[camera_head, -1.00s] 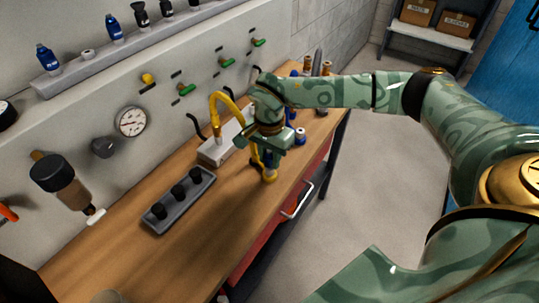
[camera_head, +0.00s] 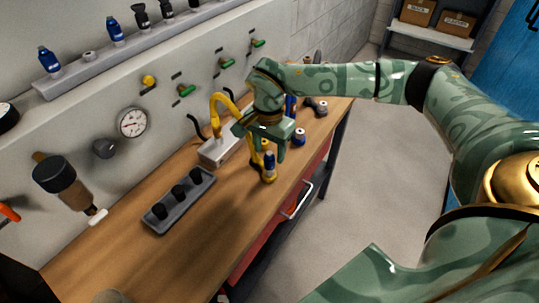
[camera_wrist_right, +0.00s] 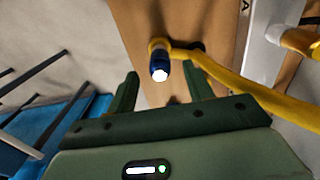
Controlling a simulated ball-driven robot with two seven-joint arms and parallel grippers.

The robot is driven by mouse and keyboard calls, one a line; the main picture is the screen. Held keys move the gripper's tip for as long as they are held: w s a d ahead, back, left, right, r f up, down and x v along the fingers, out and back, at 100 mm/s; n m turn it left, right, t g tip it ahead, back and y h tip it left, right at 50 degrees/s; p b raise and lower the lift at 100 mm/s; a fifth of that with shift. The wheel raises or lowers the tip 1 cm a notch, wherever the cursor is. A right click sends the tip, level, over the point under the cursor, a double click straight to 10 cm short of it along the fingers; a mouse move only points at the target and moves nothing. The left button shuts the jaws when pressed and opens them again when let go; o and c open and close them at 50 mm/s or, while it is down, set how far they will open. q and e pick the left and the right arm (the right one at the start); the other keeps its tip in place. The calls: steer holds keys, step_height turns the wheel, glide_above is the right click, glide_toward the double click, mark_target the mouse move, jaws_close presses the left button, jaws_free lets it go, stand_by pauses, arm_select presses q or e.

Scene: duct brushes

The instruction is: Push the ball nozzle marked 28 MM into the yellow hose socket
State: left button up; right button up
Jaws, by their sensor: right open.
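A dark blue nozzle (camera_head: 269,162) with a pale end stands upright at the yellow hose socket (camera_head: 268,178), near the bench's front edge. Its marking cannot be read. In the right wrist view, the blue nozzle (camera_wrist_right: 159,68) sits at the yellow ring of the socket (camera_wrist_right: 157,44), its pale end facing the camera; how deep it sits cannot be told. My right gripper (camera_head: 271,150) is open just above the nozzle. In the wrist view its fingers (camera_wrist_right: 161,75) stand apart on both sides, with gaps to the nozzle. My left gripper is not in view.
The yellow hose (camera_head: 222,97) arcs from a pale box (camera_head: 215,152) behind. Another blue nozzle (camera_head: 299,136) stands right of my gripper, with dark pieces (camera_head: 320,108) beyond. A grey tray (camera_head: 162,221) with black pegs lies left. The front-left bench is clear.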

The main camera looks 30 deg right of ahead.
step_height(320, 180, up, 12)
steer(key=p, duration=0.2)
steer(key=shift+r, duration=0.15)
steer(key=shift+a, duration=0.1)
